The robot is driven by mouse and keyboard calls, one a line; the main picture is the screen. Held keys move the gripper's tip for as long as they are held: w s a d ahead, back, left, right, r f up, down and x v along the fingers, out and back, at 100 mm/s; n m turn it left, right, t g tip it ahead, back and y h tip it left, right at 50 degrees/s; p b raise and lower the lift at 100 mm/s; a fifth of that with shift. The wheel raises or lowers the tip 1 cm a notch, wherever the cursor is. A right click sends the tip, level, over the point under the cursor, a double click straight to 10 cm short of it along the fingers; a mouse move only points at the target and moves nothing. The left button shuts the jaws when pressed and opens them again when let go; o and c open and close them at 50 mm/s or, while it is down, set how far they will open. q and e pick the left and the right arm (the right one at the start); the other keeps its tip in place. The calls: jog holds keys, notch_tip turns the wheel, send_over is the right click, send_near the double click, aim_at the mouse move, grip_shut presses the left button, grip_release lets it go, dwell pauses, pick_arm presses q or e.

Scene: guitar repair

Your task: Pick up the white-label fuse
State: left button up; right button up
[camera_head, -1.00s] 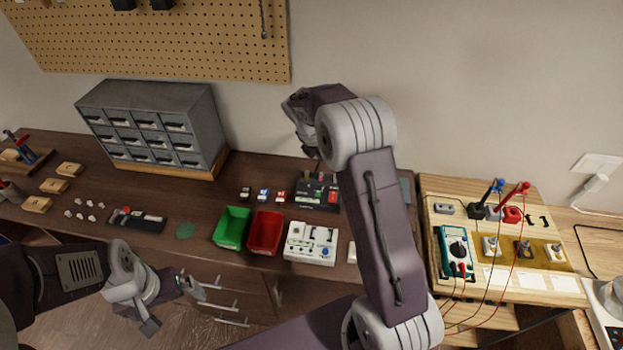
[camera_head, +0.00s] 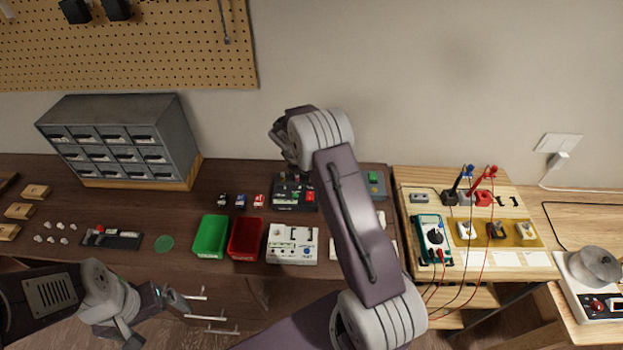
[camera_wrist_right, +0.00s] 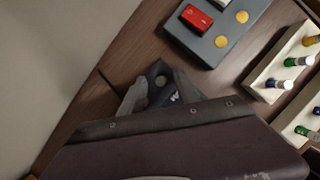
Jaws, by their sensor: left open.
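Three small dark fuses stand in a row on the dark bench in the head view: a white-label fuse (camera_head: 222,200), a blue-label one (camera_head: 240,201) and a red-label one (camera_head: 259,200). My left gripper (camera_head: 190,303) is open and empty in front of the bench's front edge. My right gripper (camera_head: 281,146) is behind and to the right of the fuses, partly hidden by its own wrist. In the right wrist view its fingers (camera_wrist_right: 158,90) have a dark piece with a pale mark between them; I cannot tell whether they grip it.
A green bin (camera_head: 210,237), a red bin (camera_head: 246,239) and a white box (camera_head: 292,252) stand along the front. A dark tester (camera_head: 295,192) is right of the fuses. A grey drawer cabinet (camera_head: 120,142) stands at the back left.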

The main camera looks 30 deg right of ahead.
grip_shut()
jog(key=shift+r, duration=0.1)
notch_tip(320, 180, up, 4)
jog(key=shift+r, duration=0.1)
jog(key=s+d+r+p, duration=0.3)
jog(key=s+d+r, duration=0.2)
jog(key=s+r, duration=0.5)
jog(key=shift+s+d+r+p, duration=0.15)
jog(key=shift+s+r+p, duration=0.1)
jog(key=shift+r+p, duration=0.15)
dwell(0.4)
